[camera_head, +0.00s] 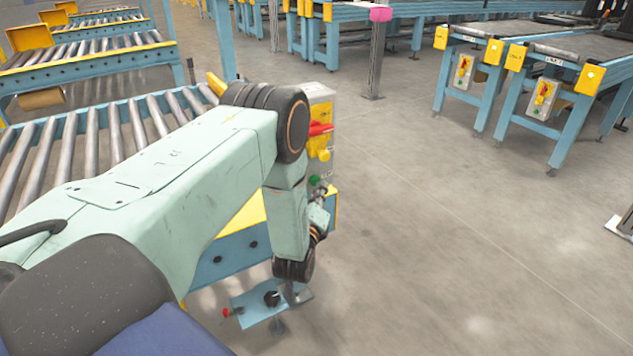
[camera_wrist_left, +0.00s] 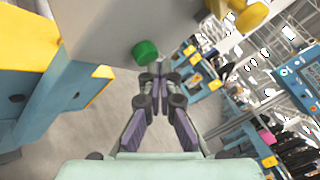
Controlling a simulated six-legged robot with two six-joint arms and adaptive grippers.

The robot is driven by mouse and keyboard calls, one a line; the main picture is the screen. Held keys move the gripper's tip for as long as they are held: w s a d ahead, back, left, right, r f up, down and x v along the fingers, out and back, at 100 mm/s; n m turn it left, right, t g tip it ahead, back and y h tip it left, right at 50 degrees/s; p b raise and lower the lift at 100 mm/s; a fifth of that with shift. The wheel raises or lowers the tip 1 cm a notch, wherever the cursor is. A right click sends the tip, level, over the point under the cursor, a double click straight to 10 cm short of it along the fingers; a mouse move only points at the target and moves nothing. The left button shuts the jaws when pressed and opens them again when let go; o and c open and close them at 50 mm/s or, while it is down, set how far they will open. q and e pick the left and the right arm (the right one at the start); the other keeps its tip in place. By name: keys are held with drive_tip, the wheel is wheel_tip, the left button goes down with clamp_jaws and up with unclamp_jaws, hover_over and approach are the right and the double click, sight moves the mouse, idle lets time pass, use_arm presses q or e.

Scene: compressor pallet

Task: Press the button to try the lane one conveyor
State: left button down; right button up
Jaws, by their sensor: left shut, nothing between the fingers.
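A grey control box (camera_head: 320,98) stands at the end of the roller conveyor, with a red switch (camera_head: 319,129) and a yellow knob (camera_head: 323,155). A green button (camera_head: 315,180) sits low on it. In the left wrist view the green button (camera_wrist_left: 146,52) is just left of and above my fingertips, and the yellow knob (camera_wrist_left: 250,15) is at the upper right. My left gripper (camera_wrist_left: 157,72) is shut and empty, close to the button; I cannot tell whether it touches. In the head view my arm partly hides the gripper (camera_head: 319,198). My right gripper is not in view.
The roller conveyor (camera_head: 110,125) with a blue frame lies behind my left arm. A blue plate (camera_head: 262,304) with a red knob is low beside its end. Other conveyors (camera_head: 548,92) with similar boxes stand at the upper right. The grey floor (camera_head: 450,250) on the right is mostly clear.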

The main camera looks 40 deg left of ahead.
use_arm(q)
drive_tip(key=shift+w+a, duration=0.2)
drive_tip(key=shift+a, duration=0.3)
idle(1.1)
drive_tip(key=shift+s+d+p, duration=0.35)
drive_tip(key=shift+d+p, duration=0.05)
drive_tip(key=shift+d, duration=0.45)
drive_tip(key=d, duration=0.1)
drive_tip(key=s+d, duration=0.1)
drive_tip(key=d, duration=0.1)
drive_tip(key=s+d+p, duration=0.1)
drive_tip(key=shift+d, duration=0.35)
idle(0.8)
